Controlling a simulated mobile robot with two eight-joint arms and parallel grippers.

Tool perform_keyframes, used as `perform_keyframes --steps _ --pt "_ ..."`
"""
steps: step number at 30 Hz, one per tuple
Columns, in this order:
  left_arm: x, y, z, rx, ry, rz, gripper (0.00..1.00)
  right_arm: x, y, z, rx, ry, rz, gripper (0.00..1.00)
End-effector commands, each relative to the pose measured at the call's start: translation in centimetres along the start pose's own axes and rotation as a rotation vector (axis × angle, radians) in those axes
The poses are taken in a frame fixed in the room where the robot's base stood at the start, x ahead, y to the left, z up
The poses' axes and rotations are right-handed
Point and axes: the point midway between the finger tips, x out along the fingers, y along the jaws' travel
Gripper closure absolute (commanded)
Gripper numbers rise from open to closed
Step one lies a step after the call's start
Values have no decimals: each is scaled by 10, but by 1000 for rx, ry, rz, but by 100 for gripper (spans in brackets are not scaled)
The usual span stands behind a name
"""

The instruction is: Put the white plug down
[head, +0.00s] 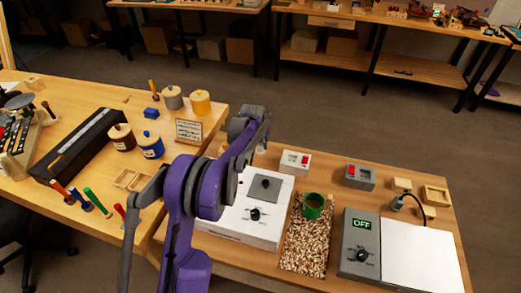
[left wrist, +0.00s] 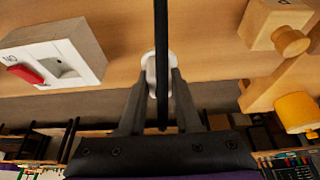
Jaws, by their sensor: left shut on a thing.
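My left gripper (head: 263,140) is over the back left part of the right bench, left of the white-grey socket box with a red switch (head: 295,162). In the left wrist view my left gripper (left wrist: 161,80) is shut on the white plug (left wrist: 151,72), and a black cable runs across the middle of that view in front of it. The same socket box (left wrist: 62,55) shows at the left there, apart from the plug. The gap between plug and bench is unclear. My right gripper is not in view.
A white box with a knob (head: 228,222), a green cup (head: 314,205) on wood chips (head: 306,248), a second grey switch box (head: 360,176) and a grey device reading OFF (head: 360,240) stand on this bench.

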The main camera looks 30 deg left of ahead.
Motion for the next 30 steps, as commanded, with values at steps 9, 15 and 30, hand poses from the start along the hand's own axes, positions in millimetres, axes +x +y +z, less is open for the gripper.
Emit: perform_keyframes --steps 9,15,30 --pt "25 0 11 0 0 0 100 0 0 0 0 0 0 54" --pt "28 0 12 0 -1 0 100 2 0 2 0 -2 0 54" --pt "28 0 12 0 0 0 38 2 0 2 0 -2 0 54"
